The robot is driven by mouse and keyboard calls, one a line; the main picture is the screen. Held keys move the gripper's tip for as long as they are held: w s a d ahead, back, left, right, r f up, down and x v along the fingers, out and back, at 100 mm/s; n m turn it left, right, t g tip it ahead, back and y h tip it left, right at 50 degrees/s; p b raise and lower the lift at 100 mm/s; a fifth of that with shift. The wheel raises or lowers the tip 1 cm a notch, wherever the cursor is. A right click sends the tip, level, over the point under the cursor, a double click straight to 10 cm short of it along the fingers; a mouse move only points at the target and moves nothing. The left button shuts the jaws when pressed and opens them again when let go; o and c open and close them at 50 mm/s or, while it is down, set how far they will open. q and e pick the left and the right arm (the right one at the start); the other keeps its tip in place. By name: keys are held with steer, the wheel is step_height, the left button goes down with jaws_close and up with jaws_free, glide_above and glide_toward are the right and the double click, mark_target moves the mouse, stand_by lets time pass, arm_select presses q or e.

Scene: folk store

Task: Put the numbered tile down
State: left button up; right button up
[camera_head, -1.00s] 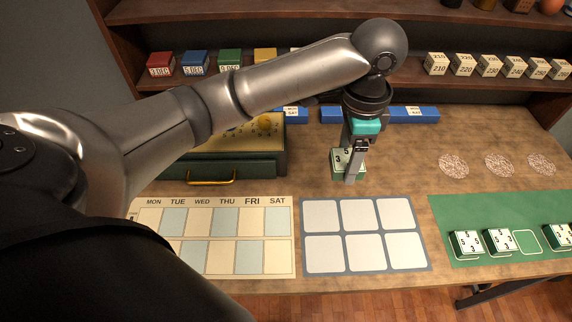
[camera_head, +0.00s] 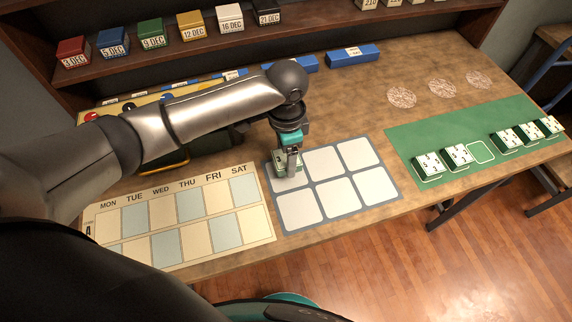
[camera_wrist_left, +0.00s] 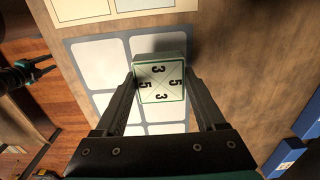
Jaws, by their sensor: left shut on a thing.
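My left gripper (camera_head: 288,168) is shut on the numbered tile (camera_head: 279,161), a pale block with green edging. In the left wrist view the tile (camera_wrist_left: 160,82) sits between the two fingers, its face crossed by diagonals and marked with 3s and 5s. It is at the upper-left white square of the grey-bordered mat (camera_head: 329,215) in the head view. I cannot tell whether its underside touches the mat. A dark and teal part at the left of the wrist view (camera_wrist_left: 28,72) looks like my right gripper; its jaws are unclear.
A weekday calendar sheet (camera_head: 136,218) lies left of the mat. A green mat (camera_head: 420,140) at the right holds several numbered tiles (camera_head: 457,154) and one empty outline (camera_head: 481,152). Speckled discs (camera_head: 442,89) lie behind it. Dated boxes (camera_head: 190,25) stand on the shelf.

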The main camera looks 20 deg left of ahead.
arm_select(q)
steer(key=shift+f+b, duration=0.4)
steer(key=shift+f, duration=1.6)
arm_select(e)
steer(key=shift+a+f, duration=0.45)
steer(key=shift+a, duration=0.05)
arm_select(q)
steer(key=shift+f, duration=0.2)
steer(key=o, duration=1.5)
arm_select(e)
steer(key=shift+d, duration=0.3)
arm_select(q)
step_height(320, 180, up, 12)
steer(key=shift+r+p, duration=0.2)
steer(key=shift+p, duration=0.95)
arm_select(e)
step_height(320, 180, up, 2)
steer(key=shift+r, duration=0.2)
